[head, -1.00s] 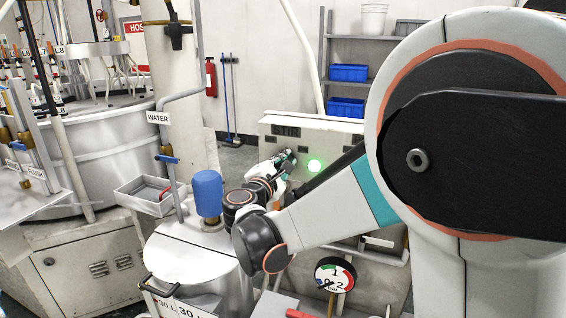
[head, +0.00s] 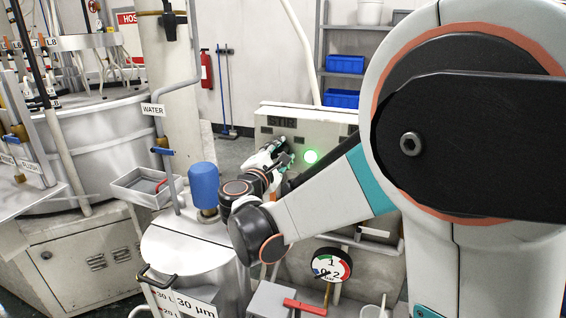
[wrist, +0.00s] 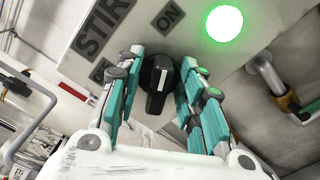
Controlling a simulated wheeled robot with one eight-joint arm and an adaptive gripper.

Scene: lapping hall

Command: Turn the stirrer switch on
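The stirrer switch is a black rotary knob (wrist: 155,84) with a pale mark, on a light panel under a STIR label (wrist: 100,30). An ON label (wrist: 167,18) sits up and right of it in the wrist view; another small label at its left is partly hidden by a finger. My gripper (wrist: 160,70) is open, one teal finger on each side of the knob, with visible gaps. In the head view my gripper (head: 277,156) is at the panel front, and the knob cannot be made out there.
A lit green lamp (head: 310,156) is right of my gripper on the panel. A blue-topped vessel (head: 204,185), a dial gauge (head: 332,266) and a red-handled valve (head: 305,306) stand nearer. A pipe with a yellow fitting (wrist: 287,101) is right of the panel.

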